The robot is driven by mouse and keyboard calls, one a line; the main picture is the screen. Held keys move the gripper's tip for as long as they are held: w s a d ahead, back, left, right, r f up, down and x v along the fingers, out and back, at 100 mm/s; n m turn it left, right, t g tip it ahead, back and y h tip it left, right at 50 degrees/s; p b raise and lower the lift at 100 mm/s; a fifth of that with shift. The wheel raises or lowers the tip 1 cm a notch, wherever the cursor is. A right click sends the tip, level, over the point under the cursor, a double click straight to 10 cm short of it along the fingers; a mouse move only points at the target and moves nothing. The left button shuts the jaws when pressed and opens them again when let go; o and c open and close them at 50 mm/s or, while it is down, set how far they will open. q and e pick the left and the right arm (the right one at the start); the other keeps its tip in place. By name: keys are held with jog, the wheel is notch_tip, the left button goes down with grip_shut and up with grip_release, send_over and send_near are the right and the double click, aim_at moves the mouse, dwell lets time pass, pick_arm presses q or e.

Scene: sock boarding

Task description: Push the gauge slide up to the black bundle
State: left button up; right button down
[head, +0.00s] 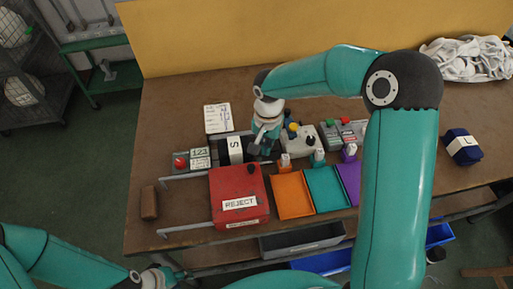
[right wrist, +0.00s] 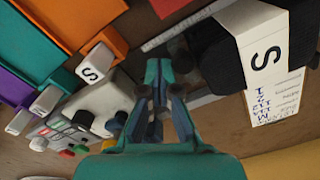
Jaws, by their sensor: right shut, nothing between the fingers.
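The black bundle (head: 224,151) lies left of my right gripper in the head view, with a white band marked S around it. In the right wrist view the bundle (right wrist: 213,57) is at the upper right, its white S band (right wrist: 268,58) beside it. My right gripper (head: 257,148) is shut and empty, low over the table just right of the bundle. Its fingers (right wrist: 157,80) point toward a thin grey strip (right wrist: 178,25) that runs by the bundle. I cannot make out the gauge slide clearly; the gripper hides part of that spot. My left gripper (head: 160,276) is at the bottom edge, its jaws unclear.
A red REJECT box (head: 239,192) stands in front of the bundle. Orange (head: 291,195) and teal (head: 325,188) trays lie to its right. A grey device (head: 303,138) with knobs is right of my gripper. A navy bundle (head: 462,147) lies at far right.

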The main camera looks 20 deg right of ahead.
jog(key=shift+w+a, duration=0.15)
jog(key=shift+a, duration=0.45)
jog(key=shift+w+a, duration=0.15)
jog(key=shift+a, duration=0.45)
jog(key=shift+w+a+b, duration=0.1)
jog(key=shift+a+b, duration=0.15)
jog(key=shift+b, duration=0.1)
dwell(0.4)
jog(key=shift+d, duration=0.15)
jog(key=shift+d, duration=0.45)
jog(key=shift+s+r+p, duration=0.2)
jog(key=shift+r+p, duration=1.95)
jog(key=shift+r, duration=1.4)
